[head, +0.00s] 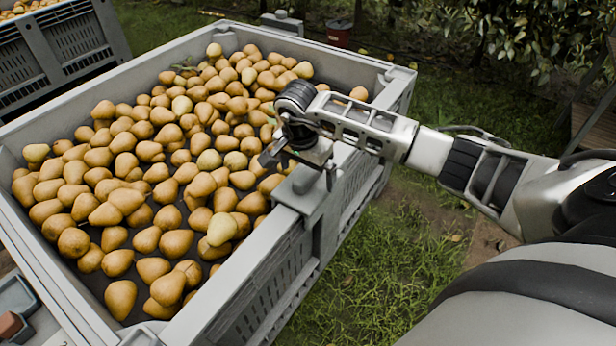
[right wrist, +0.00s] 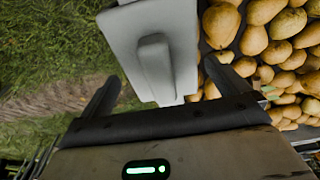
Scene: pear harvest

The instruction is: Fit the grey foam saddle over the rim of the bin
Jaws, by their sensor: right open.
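The grey foam saddle (head: 304,195) sits over the right-hand rim of the bin (head: 250,262), with a flap hanging down the outer wall. It looks roughly level. My right gripper (head: 297,163) is open just above the saddle. In the right wrist view the saddle (right wrist: 125,35) lies ahead, its raised grip ridge (right wrist: 155,65) between the two spread fingers of the gripper (right wrist: 165,80). No finger clearly touches it. Part of the saddle's top is hidden behind the gripper in the head view. My left gripper is not in view.
The bin is full of pears (head: 160,180), close to the gripper on the inner side. Grass (head: 375,270) lies clear outside the right wall. Another crate (head: 55,50) stands at the upper left.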

